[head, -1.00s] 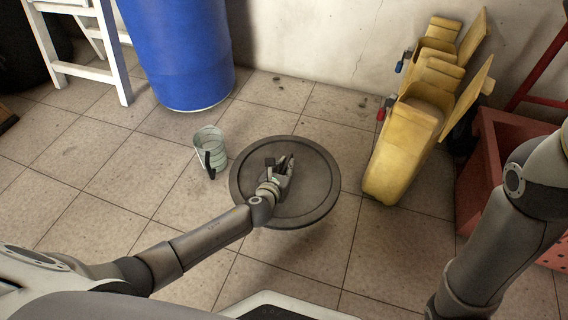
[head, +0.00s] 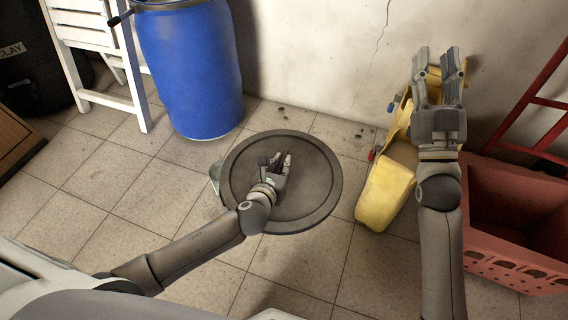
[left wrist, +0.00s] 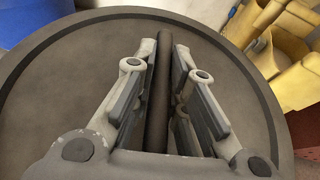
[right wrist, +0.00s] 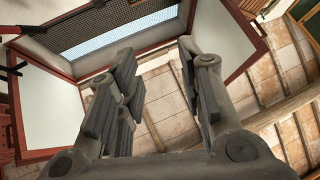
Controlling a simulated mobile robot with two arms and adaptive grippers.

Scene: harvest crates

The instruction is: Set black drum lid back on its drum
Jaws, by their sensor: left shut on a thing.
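The black drum lid (head: 312,190), a wide dark disc with a raised rim, is in the middle of the head view. My left gripper (head: 274,163) is over its centre. The left wrist view shows this gripper (left wrist: 160,95) shut on the bar handle of the lid (left wrist: 50,100). The lid seems raised above the floor and roughly level. A dark drum marked CLAY (head: 40,70) is at far left. My right gripper (head: 437,68) is raised, open and empty, pointing up.
A pale metal bucket (head: 215,172) is mostly hidden behind the lid's left edge. A white wooden frame (head: 135,75) stands left of the blue drum. Yellow containers (head: 385,195) and a red crate (head: 510,265) are on the right. Tiled floor left of the lid is clear.

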